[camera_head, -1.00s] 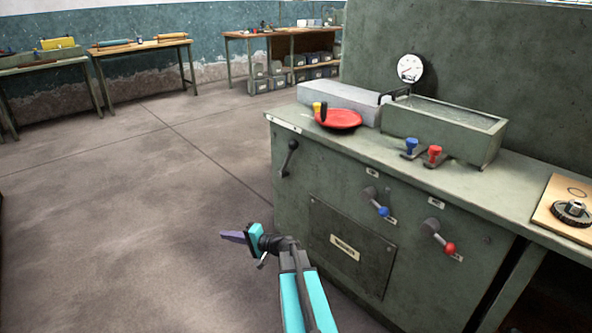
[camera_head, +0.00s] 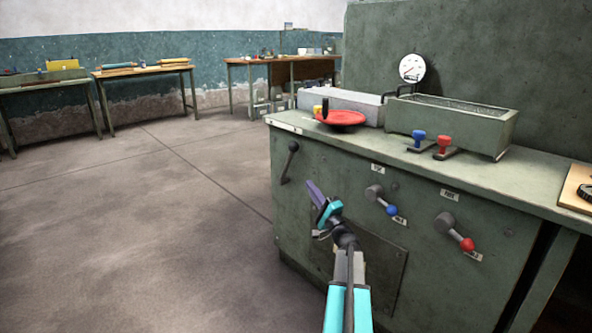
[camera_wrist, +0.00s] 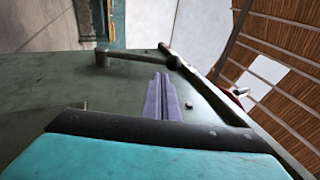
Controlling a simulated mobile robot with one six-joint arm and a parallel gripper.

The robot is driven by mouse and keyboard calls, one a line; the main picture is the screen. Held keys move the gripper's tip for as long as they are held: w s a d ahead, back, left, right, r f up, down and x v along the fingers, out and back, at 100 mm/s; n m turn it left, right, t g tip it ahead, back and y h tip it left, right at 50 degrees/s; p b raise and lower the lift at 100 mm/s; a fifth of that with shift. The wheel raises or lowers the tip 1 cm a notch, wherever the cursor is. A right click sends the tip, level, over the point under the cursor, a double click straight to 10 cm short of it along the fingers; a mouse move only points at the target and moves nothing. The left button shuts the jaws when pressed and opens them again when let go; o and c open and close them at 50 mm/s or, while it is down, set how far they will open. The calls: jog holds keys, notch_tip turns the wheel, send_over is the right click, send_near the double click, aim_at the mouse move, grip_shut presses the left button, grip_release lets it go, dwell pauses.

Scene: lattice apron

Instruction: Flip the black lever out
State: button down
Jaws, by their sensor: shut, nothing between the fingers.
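The black lever (camera_head: 289,162) is on the upper left of the green cabinet's front panel. In the wrist view a dark bar-like lever (camera_wrist: 135,57) stands beyond the fingertips. My gripper (camera_head: 313,190) is shut and empty, with its purple fingers pointing up and left, below and right of the lever. In the wrist view the closed fingers (camera_wrist: 160,98) point toward the lever, with a visible gap between them.
A blue-knobbed lever (camera_head: 383,200) and a red-knobbed lever (camera_head: 455,232) are on the panel to the right. The worktop (camera_head: 290,121) overhangs above, carrying a red dish-like wheel (camera_head: 341,118) and a trough (camera_head: 450,122). The floor to the left is clear.

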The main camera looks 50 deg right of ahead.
jog(key=shift+s+d+r+h, duration=0.15)
jog(key=shift+s+d+h, duration=0.1)
jog(key=shift+d+h, duration=0.05)
jog(key=shift+w, duration=0.1)
jog(key=b, duration=0.4)
send_near(291, 155)
jog(key=x, duration=0.4)
jog(key=shift+d, duration=0.2)
jog(key=shift+b+x, duration=0.4)
jog(key=shift+x, duration=0.7)
jog(key=shift+a+r, duration=0.1)
jog(key=shift+r, duration=0.1)
